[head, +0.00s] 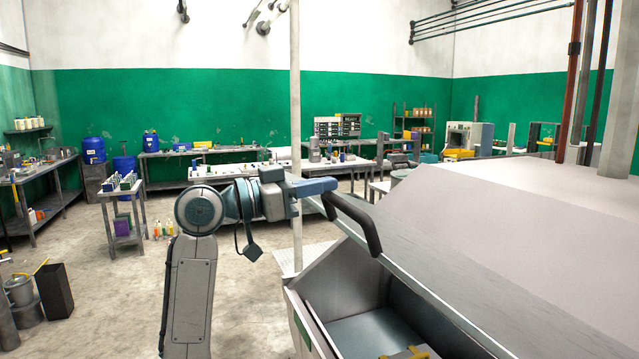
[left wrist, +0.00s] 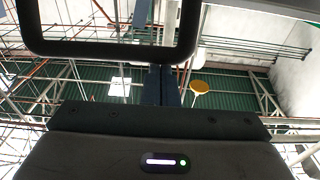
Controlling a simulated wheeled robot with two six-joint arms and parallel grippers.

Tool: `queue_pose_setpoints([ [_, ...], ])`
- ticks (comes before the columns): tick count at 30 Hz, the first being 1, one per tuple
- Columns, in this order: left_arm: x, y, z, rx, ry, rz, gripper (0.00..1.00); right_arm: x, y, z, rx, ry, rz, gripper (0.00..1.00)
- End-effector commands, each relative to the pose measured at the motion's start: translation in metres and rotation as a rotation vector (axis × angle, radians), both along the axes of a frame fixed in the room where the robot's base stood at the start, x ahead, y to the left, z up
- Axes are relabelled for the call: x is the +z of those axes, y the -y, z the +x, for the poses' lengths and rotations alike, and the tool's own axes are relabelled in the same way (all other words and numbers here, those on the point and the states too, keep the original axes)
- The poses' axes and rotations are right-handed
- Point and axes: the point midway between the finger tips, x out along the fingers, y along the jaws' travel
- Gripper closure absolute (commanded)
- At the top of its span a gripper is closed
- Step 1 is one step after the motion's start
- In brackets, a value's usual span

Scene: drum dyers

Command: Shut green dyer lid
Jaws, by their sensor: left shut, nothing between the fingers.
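The dyer (head: 308,318) is a large pale tub with a green strip on its near left edge, at the lower right in the head view. Its grey lid (head: 450,285) stands open and slanted, with the inside showing below it. A black loop handle (head: 355,220) is at the lid's upper left corner. My left gripper (head: 318,187) is shut and empty, at the handle's top end. In the left wrist view the handle (left wrist: 110,50) crosses in front of the shut fingers (left wrist: 162,85); I cannot tell whether they touch it. My right gripper is out of view.
A yellow object (head: 408,353) shows inside the dyer. A thin pale pole (head: 296,120) stands behind my left gripper. A small table (head: 122,190) with containers and a dark bin (head: 55,290) stand to the left. Floor between is clear.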

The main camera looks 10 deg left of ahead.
Motion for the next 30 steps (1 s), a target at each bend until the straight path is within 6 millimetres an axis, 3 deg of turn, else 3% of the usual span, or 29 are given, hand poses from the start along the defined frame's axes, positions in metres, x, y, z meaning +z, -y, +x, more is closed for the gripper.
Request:
queue_pose_setpoints([
  [8, -0.013, -0.004, -0.002, 0.002, 0.018, -0.025, 1.0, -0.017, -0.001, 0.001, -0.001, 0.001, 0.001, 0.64],
  [22, -0.078, -0.025, -0.017, 0.0, 0.148, -0.224, 1.0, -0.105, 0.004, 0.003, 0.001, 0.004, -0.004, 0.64],
  [30, -0.111, -0.034, -0.023, 0.0, 0.149, -0.222, 1.0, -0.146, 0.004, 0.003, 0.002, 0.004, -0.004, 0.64],
])
